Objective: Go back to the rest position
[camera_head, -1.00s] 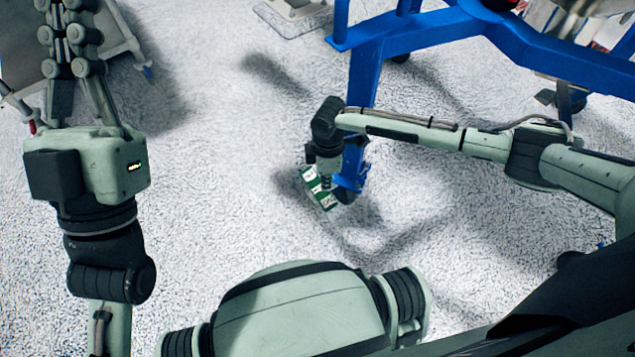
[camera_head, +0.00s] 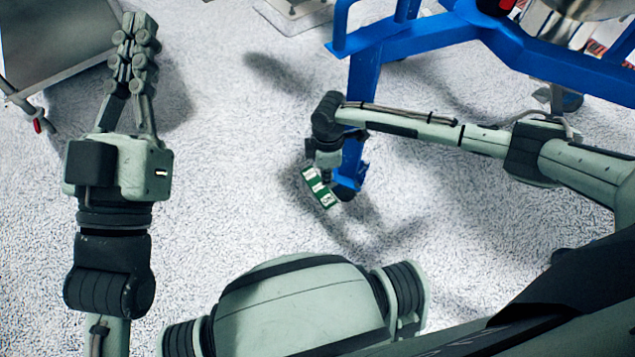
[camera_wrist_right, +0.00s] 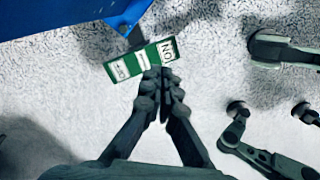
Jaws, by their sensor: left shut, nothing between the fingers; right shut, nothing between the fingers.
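My left gripper (camera_head: 138,22) is at the left of the head view, fingers pointing up the picture. Its fingers are together and empty. My right gripper shows in the right wrist view (camera_wrist_right: 163,76) with its fingertips together and nothing held. In the head view its fingers are mostly hidden beneath the wrist, beside a blue leg. A green and white tag (camera_head: 320,188) is just below it; it also shows in the right wrist view (camera_wrist_right: 140,60), behind the fingertips. I cannot tell whether they touch it.
A blue frame (camera_head: 455,30) stands at the upper right, with its leg close to my right wrist. A grey metal cart (camera_head: 55,35) is at the upper left, near my left fingers. The pale floor (camera_head: 230,150) between my arms is clear.

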